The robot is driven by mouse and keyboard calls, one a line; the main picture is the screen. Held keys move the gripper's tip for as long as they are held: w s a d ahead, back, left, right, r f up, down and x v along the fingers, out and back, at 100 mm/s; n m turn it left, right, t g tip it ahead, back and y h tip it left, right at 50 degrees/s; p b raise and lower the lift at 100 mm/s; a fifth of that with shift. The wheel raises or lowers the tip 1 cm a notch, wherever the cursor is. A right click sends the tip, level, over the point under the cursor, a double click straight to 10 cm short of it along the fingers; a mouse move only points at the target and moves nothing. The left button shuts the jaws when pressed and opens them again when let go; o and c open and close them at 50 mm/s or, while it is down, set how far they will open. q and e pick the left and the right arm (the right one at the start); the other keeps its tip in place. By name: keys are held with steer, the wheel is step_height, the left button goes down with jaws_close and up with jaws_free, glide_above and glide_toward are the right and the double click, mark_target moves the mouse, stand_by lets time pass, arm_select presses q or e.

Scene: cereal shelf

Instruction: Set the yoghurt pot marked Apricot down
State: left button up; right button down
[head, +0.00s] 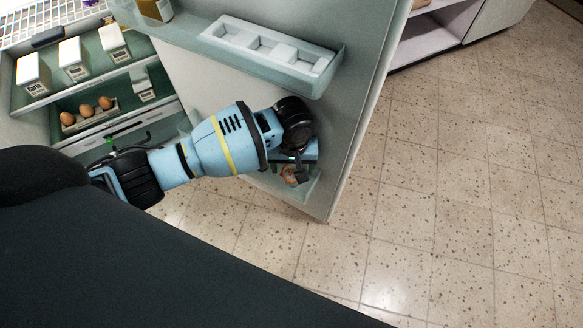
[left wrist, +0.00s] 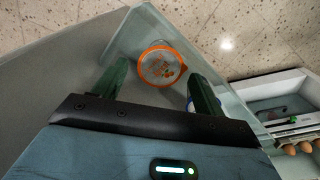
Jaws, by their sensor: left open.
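The yoghurt pot (head: 289,175) stands in the lower bin (head: 312,187) of the open fridge door, partly hidden by my gripper. In the left wrist view the pot's orange-rimmed lid (left wrist: 161,66) faces up; its lettering is too small to read. My left gripper (head: 297,168) is over the bin. Its two dark green fingers (left wrist: 159,82) are spread, one on each side of the pot's near part, with visible gaps between them and the lid. My right gripper is not in view.
A white divided tray (head: 268,47) sits in the upper door bin, above my wrist. Several cartons (head: 73,58) and eggs (head: 86,111) stand on the fridge shelves at left. A blue and white thing (left wrist: 191,105) is partly hidden behind one finger. The floor at right is clear.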

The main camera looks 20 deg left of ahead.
arm_select(q)
step_height(320, 180, up, 5)
steer(key=shift+d+f+p, duration=0.1)
steer(key=shift+f+p, duration=0.05)
steer(key=shift+p, duration=0.65)
steer(key=shift+s, duration=0.1)
